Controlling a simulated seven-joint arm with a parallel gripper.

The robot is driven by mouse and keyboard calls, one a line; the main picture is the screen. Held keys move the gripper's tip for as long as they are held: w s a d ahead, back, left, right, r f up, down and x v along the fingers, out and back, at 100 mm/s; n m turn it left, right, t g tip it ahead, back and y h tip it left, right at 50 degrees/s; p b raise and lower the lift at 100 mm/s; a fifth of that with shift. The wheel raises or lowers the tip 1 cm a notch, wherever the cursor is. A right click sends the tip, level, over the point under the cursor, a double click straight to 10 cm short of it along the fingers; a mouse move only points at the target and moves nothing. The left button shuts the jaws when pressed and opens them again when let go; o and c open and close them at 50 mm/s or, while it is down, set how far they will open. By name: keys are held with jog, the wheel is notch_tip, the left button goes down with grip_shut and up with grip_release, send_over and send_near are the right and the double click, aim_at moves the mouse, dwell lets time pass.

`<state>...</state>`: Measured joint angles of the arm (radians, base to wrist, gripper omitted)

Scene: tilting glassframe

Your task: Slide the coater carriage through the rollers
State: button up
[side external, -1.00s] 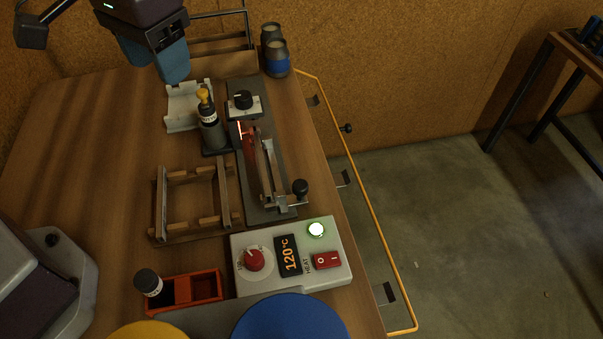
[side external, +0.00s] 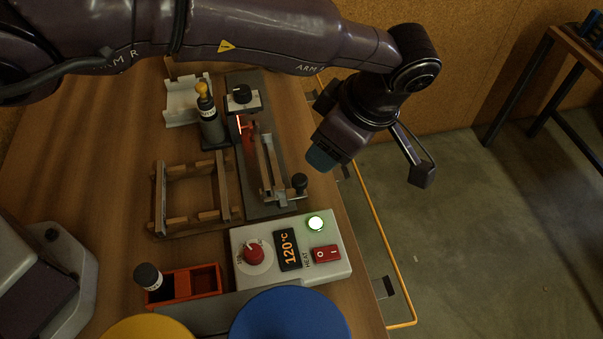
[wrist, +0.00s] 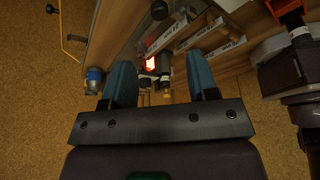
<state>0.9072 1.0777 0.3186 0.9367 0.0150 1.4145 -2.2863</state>
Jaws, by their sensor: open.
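The coater (side external: 284,212) is a long dark grey bed on the table. It carries a narrow metal carriage-like part (side external: 268,172) with a black ball knob (side external: 300,181) at its front right end. A red part with a glowing line (side external: 241,125), seemingly the roller end, sits at its back; the glow also shows in the wrist view (wrist: 153,64). Separate rollers cannot be made out. My gripper (side external: 322,158) hangs near the table's right edge, right of the coater and just behind the knob. In the wrist view my gripper (wrist: 161,80) has its blue fingers apart, with nothing between them.
A control box (side external: 333,262) reading 120°C with a lit green-ringed button stands in front. A wooden frame (side external: 163,205) lies left of the coater. A yellow-topped bottle (side external: 209,122) and a dial block (side external: 241,98) stand behind. A red tray (side external: 207,281) is front left.

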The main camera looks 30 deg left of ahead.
aim_at(300, 178)
jog(key=x, duration=1.2)
jog(key=shift+a+f, duration=0.1)
jog(key=shift+f, duration=0.3)
grip_shut()
jog(key=shift+a, duration=0.1)
